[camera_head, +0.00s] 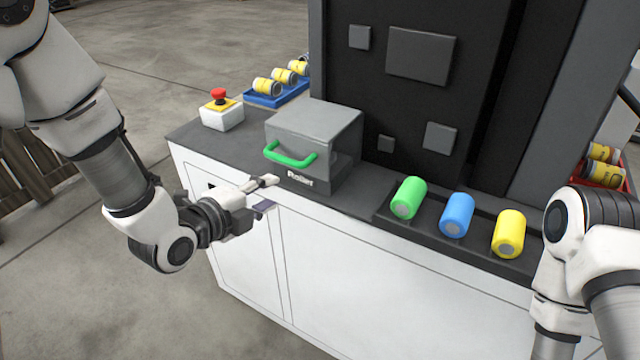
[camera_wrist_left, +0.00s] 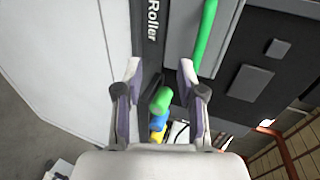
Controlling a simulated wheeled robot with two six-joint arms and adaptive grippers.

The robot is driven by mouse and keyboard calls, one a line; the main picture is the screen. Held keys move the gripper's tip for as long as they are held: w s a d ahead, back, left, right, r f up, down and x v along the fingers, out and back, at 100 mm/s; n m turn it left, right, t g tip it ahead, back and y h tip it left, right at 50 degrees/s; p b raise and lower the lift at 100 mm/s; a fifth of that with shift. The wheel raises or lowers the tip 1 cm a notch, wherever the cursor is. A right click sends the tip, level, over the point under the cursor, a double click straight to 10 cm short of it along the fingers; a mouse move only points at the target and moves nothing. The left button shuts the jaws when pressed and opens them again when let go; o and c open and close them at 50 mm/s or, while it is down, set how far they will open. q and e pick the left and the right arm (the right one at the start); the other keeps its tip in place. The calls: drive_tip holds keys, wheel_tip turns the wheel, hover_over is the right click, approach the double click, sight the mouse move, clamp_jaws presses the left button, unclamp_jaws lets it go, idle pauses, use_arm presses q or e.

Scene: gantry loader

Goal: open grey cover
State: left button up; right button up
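The grey cover (camera_head: 318,122) is a box-shaped lid on the dark counter, and it looks shut. A green bar handle (camera_head: 290,158) runs across its front, above a dark base marked "Roller". My left gripper (camera_head: 268,192) is open and empty, in front of and below the handle, apart from it. In the left wrist view my two fingers (camera_wrist_left: 160,72) are spread. The green handle (camera_wrist_left: 206,35) passes to the right of them there, beside the grey cover (camera_wrist_left: 183,35). My right arm shows at the right edge, but its gripper is out of view.
A red emergency button (camera_head: 219,95) on a white box stands left of the cover. Green (camera_head: 409,198), blue (camera_head: 457,215) and yellow (camera_head: 508,233) cylinders lie in a dark tray to the right. A tall dark panel (camera_head: 400,90) rises behind. A blue bin (camera_head: 274,98) holds yellow cans.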

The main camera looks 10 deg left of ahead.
sight(283, 161)
use_arm(q)
drive_tip(key=shift+t, duration=0.7)
drive_tip(key=w+r, duration=0.1)
drive_tip(key=w, duration=0.1)
drive_tip(key=w+d, duration=0.1)
drive_tip(key=w, duration=0.2)
drive_tip(key=w+d+r, duration=0.1)
drive_tip(key=w, duration=0.1)
drive_tip(key=shift+w+r, duration=0.2)
drive_tip(key=shift+r, duration=0.1)
drive_tip(key=shift+p, duration=0.3)
clamp_jaws()
